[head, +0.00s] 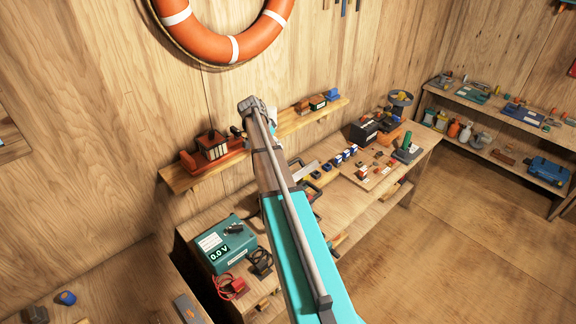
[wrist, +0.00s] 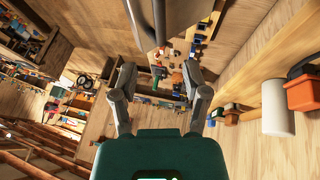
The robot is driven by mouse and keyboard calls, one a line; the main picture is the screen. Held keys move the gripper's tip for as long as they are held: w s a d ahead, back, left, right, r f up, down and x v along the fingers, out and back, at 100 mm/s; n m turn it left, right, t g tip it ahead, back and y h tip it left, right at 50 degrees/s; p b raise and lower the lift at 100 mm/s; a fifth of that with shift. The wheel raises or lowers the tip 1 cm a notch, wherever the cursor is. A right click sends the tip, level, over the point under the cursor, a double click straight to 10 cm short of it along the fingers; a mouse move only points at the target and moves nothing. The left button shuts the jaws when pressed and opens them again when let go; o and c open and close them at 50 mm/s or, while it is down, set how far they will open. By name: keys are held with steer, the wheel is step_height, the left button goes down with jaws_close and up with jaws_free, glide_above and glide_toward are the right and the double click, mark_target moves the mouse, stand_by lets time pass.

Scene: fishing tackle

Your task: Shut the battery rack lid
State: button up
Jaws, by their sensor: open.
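My gripper (wrist: 158,70) shows in the wrist view with its two grey fingers spread apart and nothing between them. In the head view my arm covers the middle, and I cannot make out the gripper there. I cannot tell for sure which thing is the battery rack. A red-brown rack-like piece with a dark frame (head: 211,146) stands on the left part of the wall shelf in the head view. I cannot tell how its lid stands. My gripper is not seen touching anything.
The wall shelf (head: 182,179) runs above the workbench (head: 375,190). A teal meter box (head: 226,245) reading 0.0 V stands on the bench's left, with red and black clamps beside it. A black box (head: 363,131) stands farther right. Open floor (head: 440,240) lies at right.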

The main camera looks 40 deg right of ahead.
steer(key=shift+b+x, duration=4.6)
steer(key=shift+x, duration=0.85)
steer(key=shift+s, duration=0.1)
jaws_close()
steer(key=shift+d, duration=0.2)
